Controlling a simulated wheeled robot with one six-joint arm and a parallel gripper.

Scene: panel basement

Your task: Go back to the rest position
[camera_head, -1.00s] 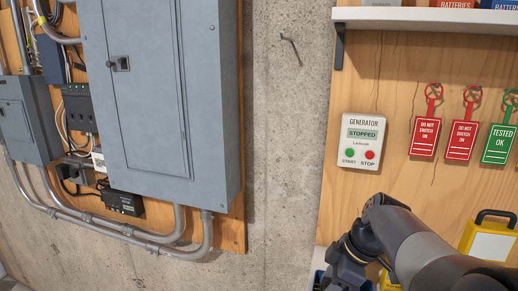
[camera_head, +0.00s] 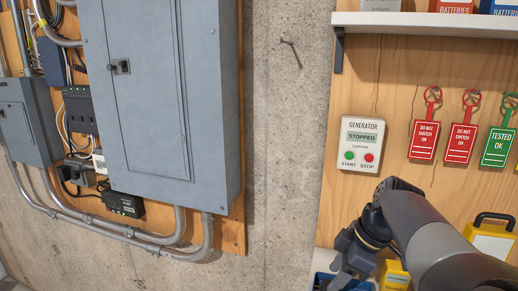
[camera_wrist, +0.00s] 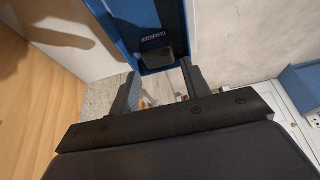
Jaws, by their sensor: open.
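My gripper (camera_wrist: 160,88) shows in the wrist view with its two fingers apart and nothing between them. Beyond the fingertips is a blue bin (camera_wrist: 124,22) with a black block labelled charger (camera_wrist: 157,48) in it. In the head view my arm reaches in from the lower right, below the generator panel (camera_head: 362,146), whose display reads stopped. The fingertips are not clear in the head view. The grey electrical panel (camera_head: 160,95) at the left has its door shut.
Two red tags (camera_head: 424,140) and a green tag (camera_head: 498,146) hang on the wooden board. A yellow case (camera_head: 490,238) stands below them at the right. A white shelf (camera_head: 430,18) with battery boxes is above. A blue bin (camera_head: 325,262) sits below my arm. The concrete wall (camera_head: 285,120) between is clear.

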